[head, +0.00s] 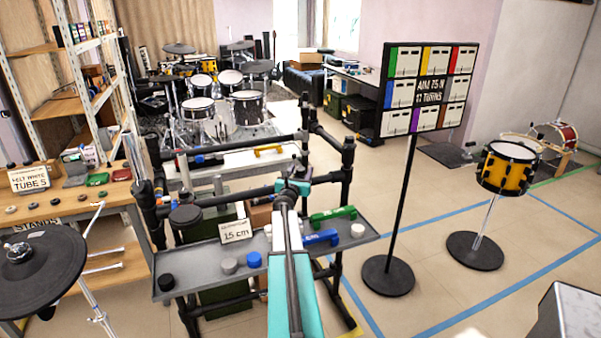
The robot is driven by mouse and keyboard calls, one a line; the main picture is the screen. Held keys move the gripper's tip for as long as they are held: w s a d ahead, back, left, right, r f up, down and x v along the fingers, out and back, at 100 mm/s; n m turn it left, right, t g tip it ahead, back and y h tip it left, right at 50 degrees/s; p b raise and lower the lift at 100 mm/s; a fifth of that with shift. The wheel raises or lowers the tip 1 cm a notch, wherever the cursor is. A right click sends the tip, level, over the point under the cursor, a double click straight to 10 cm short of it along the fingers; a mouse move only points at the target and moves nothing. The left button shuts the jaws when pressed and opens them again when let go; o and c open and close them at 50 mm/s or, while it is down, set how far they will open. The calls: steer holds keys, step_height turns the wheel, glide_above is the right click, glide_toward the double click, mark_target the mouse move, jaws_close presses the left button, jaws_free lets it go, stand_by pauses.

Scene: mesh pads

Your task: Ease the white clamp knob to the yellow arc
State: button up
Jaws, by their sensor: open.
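Several small round knobs stand on the grey tray (200,262). A whiter knob (357,230) stands at the tray's right end. I cannot tell which is the white clamp knob. My teal and black arm reaches over the tray from the front. My gripper (293,186) is open at its far end, above the tray and apart from the knobs.
A card reading 15 cm (236,231), a blue handle (320,238) and a green handle (333,214) are on the tray. Black pipe framing (347,160) rises behind. The sign stand (388,276), yellow drum (508,168) and cymbal (38,265) flank it.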

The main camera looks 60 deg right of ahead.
steer(key=c, duration=1)
steer(key=shift+c, duration=0.2)
steer(key=n+t+b, duration=0.1)
steer(key=b, duration=0.3)
steer(key=n+t+y+b, duration=0.1)
steer(key=b, duration=0.3)
steer(key=shift+d+f+t, duration=0.15)
steer(key=shift+t, duration=0.25)
steer(key=n+t+y+b, duration=0.2)
steer(key=b, duration=0.5)
steer(key=shift+t, duration=0.3)
steer(key=n+t+y+b, duration=0.1)
steer(key=t+y+b, duration=0.1)
steer(key=b, duration=0.2)
steer(key=shift+w+n, duration=0.1)
steer(key=shift+n, duration=0.3)
steer(key=shift+n+t+y+b, duration=0.7)
steer(key=shift+t+y+b, duration=0.1)
steer(key=shift+b, duration=0.35)
steer(key=shift+a, duration=0.2)
steer(key=o, duration=1)
